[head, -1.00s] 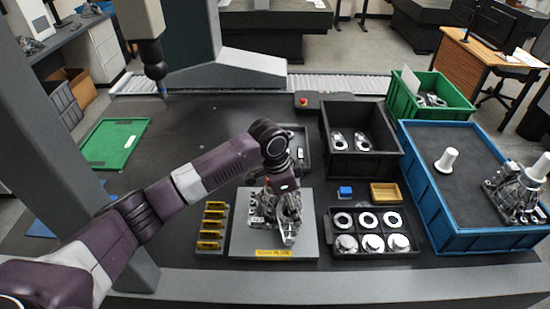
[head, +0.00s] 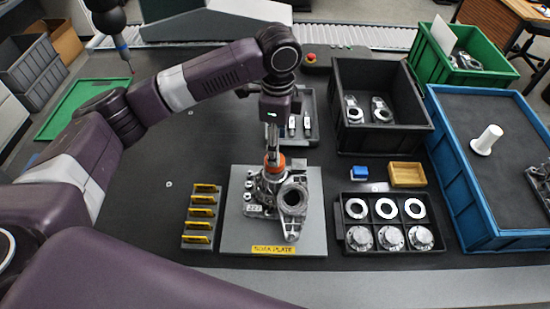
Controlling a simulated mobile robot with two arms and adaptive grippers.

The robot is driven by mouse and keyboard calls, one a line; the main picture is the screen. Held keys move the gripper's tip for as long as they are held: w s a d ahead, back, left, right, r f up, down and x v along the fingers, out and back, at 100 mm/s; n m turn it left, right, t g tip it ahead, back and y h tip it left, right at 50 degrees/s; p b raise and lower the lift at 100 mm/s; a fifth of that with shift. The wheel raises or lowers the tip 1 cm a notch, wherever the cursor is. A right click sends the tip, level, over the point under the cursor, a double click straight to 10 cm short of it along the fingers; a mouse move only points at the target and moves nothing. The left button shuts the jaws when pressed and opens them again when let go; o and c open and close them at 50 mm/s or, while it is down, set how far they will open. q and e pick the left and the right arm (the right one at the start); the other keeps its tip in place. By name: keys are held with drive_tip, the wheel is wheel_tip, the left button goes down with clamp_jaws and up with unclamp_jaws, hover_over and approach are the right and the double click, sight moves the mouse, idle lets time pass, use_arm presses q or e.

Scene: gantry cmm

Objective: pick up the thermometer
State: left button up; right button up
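I cannot clearly make out a thermometer. Two small slim pieces, one at the left (head: 291,127) and one at the right (head: 307,123), lie in a dark grey tray (head: 314,139) behind the base plate; they are too small to name for sure. My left gripper (head: 272,150) points down from the wrist over the metal casting (head: 266,188) on the grey base plate (head: 311,216), just in front of that tray. An orange band (head: 272,163) shows at its lower end, by the casting's top. Whether its fingers are apart or closed is hidden. My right gripper is out of view.
A rack with yellow strips (head: 201,212) stands left of the plate. A green mat (head: 70,107) lies at left.

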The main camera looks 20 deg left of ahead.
use_arm(q)
drive_tip(key=f, duration=0.1)
drive_tip(key=f+p, duration=0.1)
drive_tip(key=f, duration=0.2)
drive_tip(key=shift+s+a, duration=0.25)
drive_tip(key=shift+w+f, duration=0.1)
drive_tip(key=shift+f, duration=0.6)
drive_tip(key=c, duration=1.4)
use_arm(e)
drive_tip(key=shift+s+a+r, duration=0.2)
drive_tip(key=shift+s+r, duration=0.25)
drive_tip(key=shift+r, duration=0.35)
use_arm(q)
drive_tip(key=shift+r, duration=0.1)
